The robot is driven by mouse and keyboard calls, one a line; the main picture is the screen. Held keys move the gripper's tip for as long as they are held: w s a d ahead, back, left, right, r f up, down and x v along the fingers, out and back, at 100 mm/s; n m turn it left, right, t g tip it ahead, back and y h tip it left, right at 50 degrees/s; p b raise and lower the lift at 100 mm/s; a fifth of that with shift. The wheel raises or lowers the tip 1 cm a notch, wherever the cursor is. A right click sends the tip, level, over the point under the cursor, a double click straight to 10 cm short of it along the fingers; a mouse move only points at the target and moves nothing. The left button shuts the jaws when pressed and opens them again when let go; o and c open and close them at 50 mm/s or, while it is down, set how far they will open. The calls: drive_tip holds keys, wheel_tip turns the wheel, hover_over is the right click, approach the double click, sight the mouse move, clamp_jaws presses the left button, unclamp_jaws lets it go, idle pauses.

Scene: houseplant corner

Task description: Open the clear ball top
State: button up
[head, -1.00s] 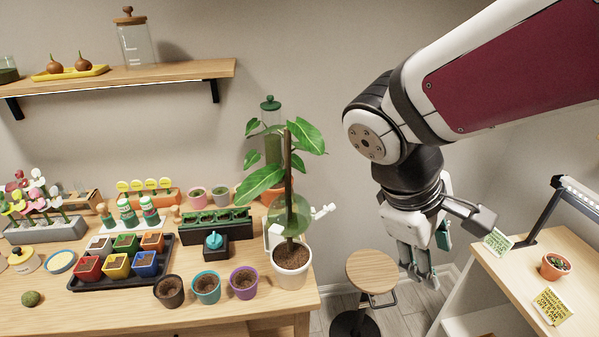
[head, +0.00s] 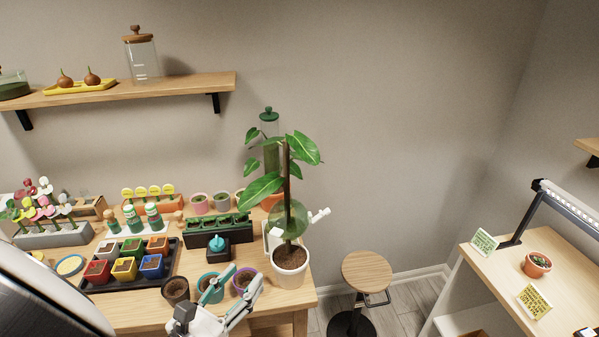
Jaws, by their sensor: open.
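A clear green-tinted ball (head: 289,219) sits around the stem of the tall leafy plant (head: 262,187), low on the stem above a white pot (head: 290,266). I cannot tell from here where its top half parts from the lower half. My gripper (head: 252,296) is at the bottom of the view, below and left of the ball, in front of the small pots. It is open, seems empty, and is apart from the ball.
A white watering can (head: 318,215) stands behind the plant. Small soil pots, including a purple one (head: 244,279), line the bench's front edge beside my gripper. A round stool (head: 367,271) stands right of the bench. The wall area right of the plant is clear.

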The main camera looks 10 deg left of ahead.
sight(274, 235)
drive_tip(key=shift+n, duration=0.4)
drive_tip(key=b+x, duration=0.1)
drive_tip(key=x, duration=0.3)
drive_tip(key=b+x, duration=0.2)
drive_tip(key=x, duration=0.2)
drive_tip(key=a+b+x, duration=0.1)
drive_tip(key=b+x, duration=0.1)
drive_tip(key=x, duration=0.3)
drive_tip(key=shift+w+f, duration=0.15)
clamp_jaws()
